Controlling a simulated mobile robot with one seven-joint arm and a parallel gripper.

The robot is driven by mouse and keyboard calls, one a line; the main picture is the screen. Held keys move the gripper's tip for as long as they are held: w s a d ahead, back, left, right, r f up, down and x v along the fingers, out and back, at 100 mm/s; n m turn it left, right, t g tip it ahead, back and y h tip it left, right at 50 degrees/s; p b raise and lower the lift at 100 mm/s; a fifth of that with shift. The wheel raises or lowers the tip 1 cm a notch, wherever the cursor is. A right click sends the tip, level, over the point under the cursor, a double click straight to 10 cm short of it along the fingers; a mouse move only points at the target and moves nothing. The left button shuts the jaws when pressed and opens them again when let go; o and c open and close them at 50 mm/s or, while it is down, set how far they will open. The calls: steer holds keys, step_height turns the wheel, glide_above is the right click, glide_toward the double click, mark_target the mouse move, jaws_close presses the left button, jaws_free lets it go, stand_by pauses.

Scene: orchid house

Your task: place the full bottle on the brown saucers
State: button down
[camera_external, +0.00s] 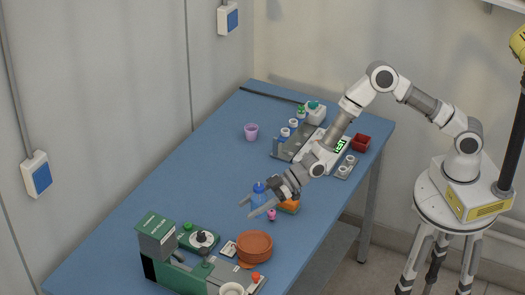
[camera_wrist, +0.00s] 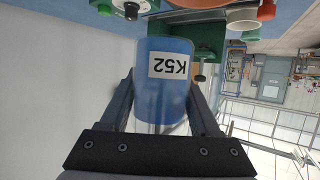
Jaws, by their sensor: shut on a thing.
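My gripper (camera_external: 257,206) is shut on a blue bottle (camera_external: 259,191) above the middle of the blue table. In the wrist view the bottle (camera_wrist: 166,98) sits between the two fingers, with a white label reading K52 upside down. Most of what shows of it is blue, with a clear part towards my gripper. The brown saucers (camera_external: 254,243) are a round stack near the table's front, below my gripper in the outside view and apart from the bottle. I cannot tell the bottle's exact height above the table.
A green machine (camera_external: 157,237) and a green-based device (camera_external: 201,239) stand left of the saucers. A small pink object (camera_external: 272,214) and an orange block (camera_external: 289,206) are close to my gripper. A purple cup (camera_external: 251,131) and a red box (camera_external: 361,142) stand farther back.

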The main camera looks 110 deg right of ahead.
steer(key=w+a+f, duration=0.2)
steer(key=a, duration=0.1)
steer(key=a+f, duration=0.1)
steer(key=shift+w+a, duration=0.15)
steer(key=shift+w, duration=0.25)
steer(key=shift+f+p, duration=0.5)
steer(key=shift+f, duration=1.5)
steer(key=shift+f, duration=0.15)
steer(key=shift+c, duration=0.6)
jaws_free()
